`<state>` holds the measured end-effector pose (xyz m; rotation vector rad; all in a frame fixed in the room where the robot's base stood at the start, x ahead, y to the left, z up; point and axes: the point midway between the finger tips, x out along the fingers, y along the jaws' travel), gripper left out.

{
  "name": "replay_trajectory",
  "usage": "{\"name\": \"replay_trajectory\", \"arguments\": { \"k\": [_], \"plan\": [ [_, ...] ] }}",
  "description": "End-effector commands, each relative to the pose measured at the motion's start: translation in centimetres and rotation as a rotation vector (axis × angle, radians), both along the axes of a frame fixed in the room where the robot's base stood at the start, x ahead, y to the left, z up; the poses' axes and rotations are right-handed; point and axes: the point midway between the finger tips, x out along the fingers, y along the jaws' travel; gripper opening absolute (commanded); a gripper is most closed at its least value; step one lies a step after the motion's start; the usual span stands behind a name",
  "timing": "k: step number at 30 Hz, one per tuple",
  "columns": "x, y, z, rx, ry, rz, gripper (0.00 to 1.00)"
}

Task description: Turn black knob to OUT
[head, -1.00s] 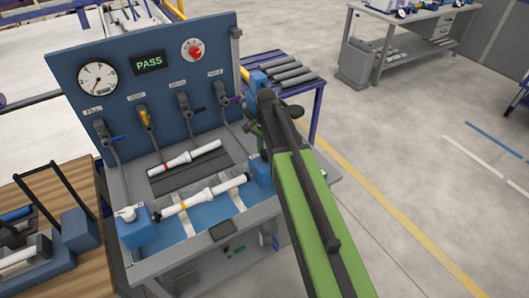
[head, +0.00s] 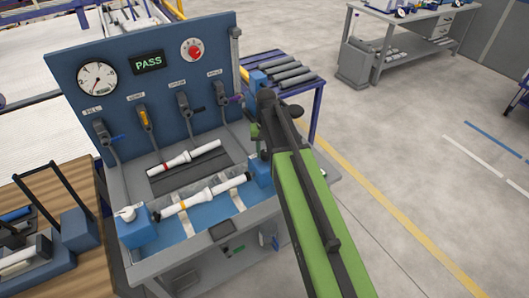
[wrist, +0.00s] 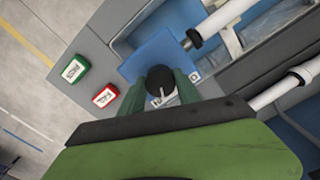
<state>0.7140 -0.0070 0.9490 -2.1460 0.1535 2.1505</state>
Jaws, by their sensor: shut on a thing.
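The black knob (wrist: 160,82) is on the blue block (wrist: 150,50) at the right end of the test bench. In the wrist view it sits between the two green fingers of my gripper (wrist: 160,88), which is shut on it. A pale mark shows on the knob, but which label it points to is too small to read. In the head view the blue block (head: 260,172) is partly seen, and my arm hides the knob and most of the gripper.
A yellow-banded white pipe (head: 203,196) lies in the blue bench bed, and a red-banded pipe (head: 184,158) lies behind it. The back panel has a gauge (head: 97,78), a PASS display (head: 149,62) and several valves. Green (wrist: 75,68) and red (wrist: 105,96) buttons sit left of the knob.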

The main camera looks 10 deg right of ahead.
Motion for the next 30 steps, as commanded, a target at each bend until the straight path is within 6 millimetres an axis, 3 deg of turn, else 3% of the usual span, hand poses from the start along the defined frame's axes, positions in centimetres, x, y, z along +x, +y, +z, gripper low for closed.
{"name": "replay_trajectory", "arguments": {
  "k": [30],
  "plan": [
    [0.29, 0.15, 0.08, -0.001, -0.007, 0.965, 0.00]
  ]
}}
